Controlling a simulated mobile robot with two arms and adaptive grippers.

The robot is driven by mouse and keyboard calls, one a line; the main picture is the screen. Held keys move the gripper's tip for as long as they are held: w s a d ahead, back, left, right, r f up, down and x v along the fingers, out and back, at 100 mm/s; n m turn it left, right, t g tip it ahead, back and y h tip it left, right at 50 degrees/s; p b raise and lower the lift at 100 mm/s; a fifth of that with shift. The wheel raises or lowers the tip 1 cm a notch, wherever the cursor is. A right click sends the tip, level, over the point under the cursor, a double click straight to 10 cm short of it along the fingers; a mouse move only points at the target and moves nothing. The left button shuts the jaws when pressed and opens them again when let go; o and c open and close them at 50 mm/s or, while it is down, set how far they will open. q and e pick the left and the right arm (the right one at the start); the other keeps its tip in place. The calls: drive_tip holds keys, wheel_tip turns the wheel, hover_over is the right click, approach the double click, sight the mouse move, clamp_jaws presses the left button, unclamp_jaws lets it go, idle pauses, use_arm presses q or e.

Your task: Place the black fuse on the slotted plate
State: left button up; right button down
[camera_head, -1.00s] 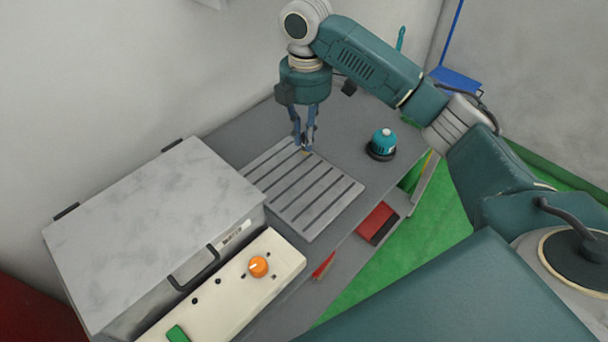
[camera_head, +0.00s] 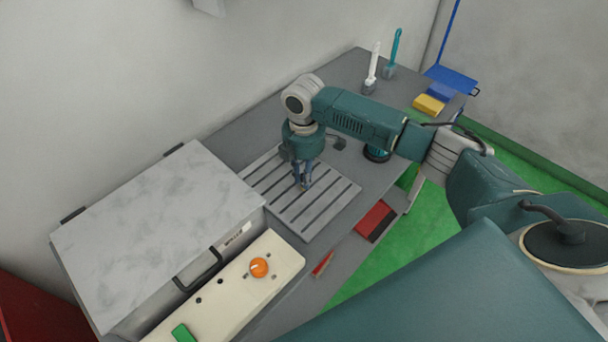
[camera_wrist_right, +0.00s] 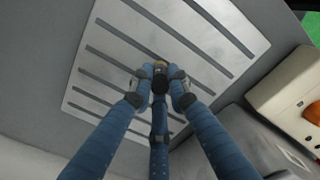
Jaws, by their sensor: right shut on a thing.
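The slotted plate (camera_head: 340,197) is a light grey slab with several dark parallel slots, lying on the grey bench. It fills much of the right wrist view (camera_wrist_right: 115,22). My right gripper (camera_head: 302,186) points down over the middle of the plate. In the right wrist view its blue fingers close around a small dark fuse (camera_wrist_right: 160,84) with a brass-coloured end (camera_wrist_right: 160,64). The fuse is against or just above the plate; I cannot tell whether it touches. The fingers hide most of it. My left gripper is not in view.
A grey marbled-lid box (camera_head: 155,235) with a black handle stands left of the plate. In front of it is a cream panel with an orange knob (camera_head: 259,267). A teal round object (camera_head: 376,154) is partly behind my arm. White and teal brushes stand at the back.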

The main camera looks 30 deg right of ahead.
drive_tip(key=c, duration=1.7)
unclamp_jaws()
drive_tip(key=shift+o, duration=0.2)
wheel_tip(320, 180, up, 12)
drive_tip(key=b, duration=0.2)
